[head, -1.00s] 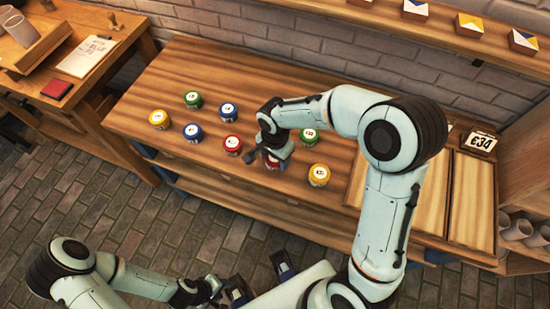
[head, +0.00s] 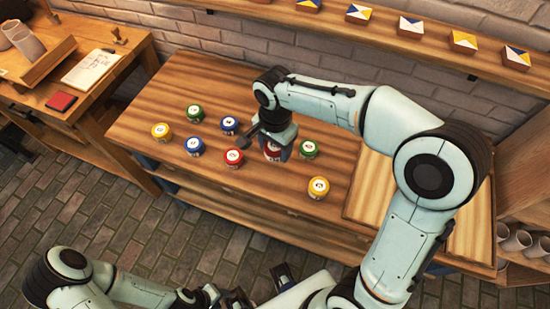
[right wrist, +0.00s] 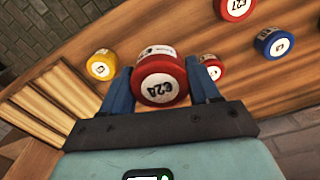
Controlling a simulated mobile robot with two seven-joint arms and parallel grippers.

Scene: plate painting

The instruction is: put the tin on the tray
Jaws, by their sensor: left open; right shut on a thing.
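My right gripper (head: 272,147) is shut on a red tin (head: 271,155) with a white label. It holds the tin above the wooden bench, left of a green tin. In the right wrist view the same tin (right wrist: 162,78) sits upright between the two blue fingers, with its labelled lid facing the camera. A light wooden board with a raised edge, which looks like the tray (head: 410,208), lies at the right end of the bench, partly behind my right arm. No tin shows on its visible part. My left gripper (head: 236,297) is open, low at the bottom edge, away from the bench.
Several other tins stand on the bench: yellow (head: 161,131), blue (head: 194,146), another red (head: 234,157), green (head: 308,149) and another yellow (head: 318,187). A shelf with small painted tiles (head: 410,25) runs along the wall. A side table (head: 115,75) stands at left.

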